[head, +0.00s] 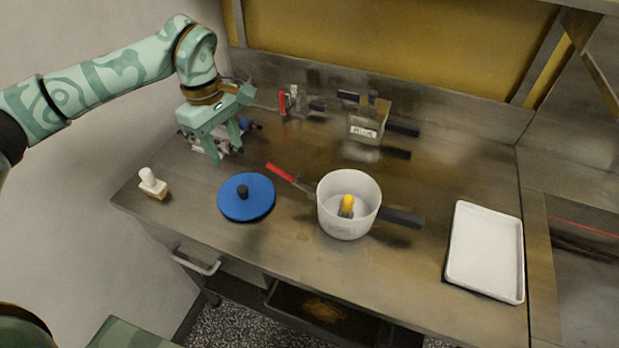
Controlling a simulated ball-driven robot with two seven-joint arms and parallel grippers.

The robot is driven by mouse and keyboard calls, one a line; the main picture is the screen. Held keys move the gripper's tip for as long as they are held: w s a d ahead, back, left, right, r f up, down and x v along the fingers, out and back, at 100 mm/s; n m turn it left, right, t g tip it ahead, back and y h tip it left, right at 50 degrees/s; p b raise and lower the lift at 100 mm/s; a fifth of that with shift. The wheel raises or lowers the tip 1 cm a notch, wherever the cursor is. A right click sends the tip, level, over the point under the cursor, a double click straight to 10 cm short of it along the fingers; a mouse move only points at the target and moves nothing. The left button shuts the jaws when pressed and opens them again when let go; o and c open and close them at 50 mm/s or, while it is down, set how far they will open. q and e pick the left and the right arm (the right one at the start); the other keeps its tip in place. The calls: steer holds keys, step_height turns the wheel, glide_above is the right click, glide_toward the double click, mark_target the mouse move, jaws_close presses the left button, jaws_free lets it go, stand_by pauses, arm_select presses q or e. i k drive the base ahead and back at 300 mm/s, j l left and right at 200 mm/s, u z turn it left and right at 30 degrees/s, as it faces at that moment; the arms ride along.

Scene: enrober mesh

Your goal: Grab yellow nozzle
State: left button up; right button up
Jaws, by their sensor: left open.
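The yellow nozzle (347,203) stands inside a white pot (347,229) near the middle of the steel counter. Its lower part looks grey and is partly hidden by the pot's wall. My left gripper (228,155) is open above the back left of the counter, well to the left of and behind the pot. Its fingers point down, close to some small blue and grey items whose shape I cannot make out. My right gripper is not in view.
A blue lid (259,203) and a red-handled tool (281,173) lie left of the pot, whose dark handle (402,218) points right. A small bottle (153,186) stands at the left edge. A white tray (485,250) lies right. A labelled container (368,122) stands at the back.

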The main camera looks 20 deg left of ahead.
mark_target(346, 211)
steer(key=k+j+z, duration=0.15)
steer(key=z, duration=0.25)
steer(key=k+j+z, duration=0.1)
steer(key=z, duration=0.3)
steer(key=k+z, duration=0.4)
steer(key=i, duration=0.1)
